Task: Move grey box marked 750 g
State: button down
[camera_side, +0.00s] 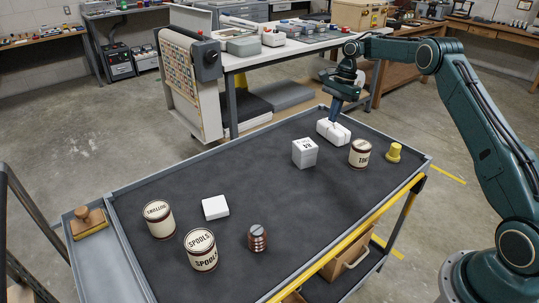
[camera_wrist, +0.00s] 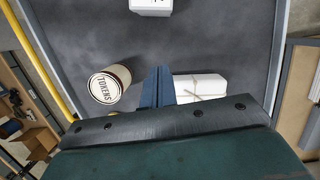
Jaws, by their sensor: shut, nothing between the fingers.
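A pale grey box (camera_side: 304,153) with dark print stands on the dark trolley top, right of its middle; the print is too small to read surely. Part of a pale box (camera_wrist: 152,6) shows at the top edge of the wrist view. My gripper (camera_side: 334,122) is shut and empty, pointing down at a white parcel (camera_side: 325,131) behind and right of the grey box. In the wrist view, my closed fingers (camera_wrist: 158,88) are beside the string-tied white parcel (camera_wrist: 203,87); I cannot tell if they touch it.
A tokens tin (camera_side: 359,154) and yellow knob-shaped piece (camera_side: 393,152) stand at right. A white block (camera_side: 215,207), two labelled tins (camera_side: 159,219) (camera_side: 201,250) and a brown ribbed piece (camera_side: 258,238) stand at left. The trolley (camera_side: 150,183) has raised edges; its middle is clear.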

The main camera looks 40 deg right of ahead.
jog(key=x, duration=1)
jog(key=shift+a+f, duration=0.1)
jog(key=shift+a, duration=1.95)
jog(key=a, duration=2)
jog(key=shift+a, duration=0.25)
jog(key=shift+d, duration=0.15)
